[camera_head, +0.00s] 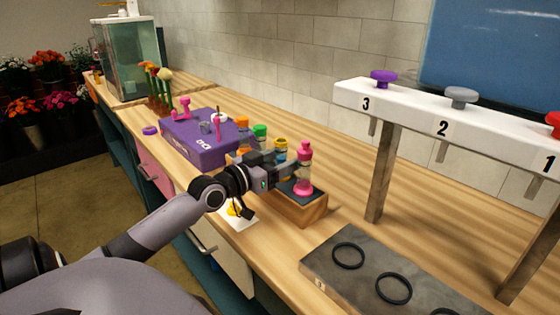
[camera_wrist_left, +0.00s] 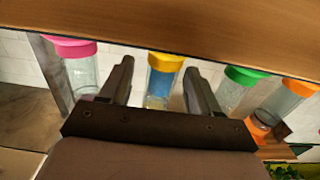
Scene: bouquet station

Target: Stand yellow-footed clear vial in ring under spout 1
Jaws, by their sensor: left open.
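The yellow-footed vial (camera_wrist_left: 162,82) shows in the left wrist view, its yellow end at the top and blue showing through its body. In the head view a vial with a yellow cap (camera_head: 281,144) stands in the wooden rack, partly hidden by my gripper. My left gripper (camera_head: 284,166) is open beside the rack. In the wrist view its fingers (camera_wrist_left: 159,68) lie on either side of the yellow vial; contact cannot be told. Spout 1 (camera_head: 545,184) is at the right edge. A ring (camera_head: 445,312) at the plate's front is cut off by the frame. My right gripper is not in view.
A pink vial (camera_head: 305,150) stands at the rack's near end; green (camera_head: 260,130) and orange (camera_head: 243,122) ones stand farther back. The grey plate (camera_head: 325,250) lies below the white spout beam (camera_head: 405,105) and its posts. A yellow item (camera_head: 235,209) lies on a white card.

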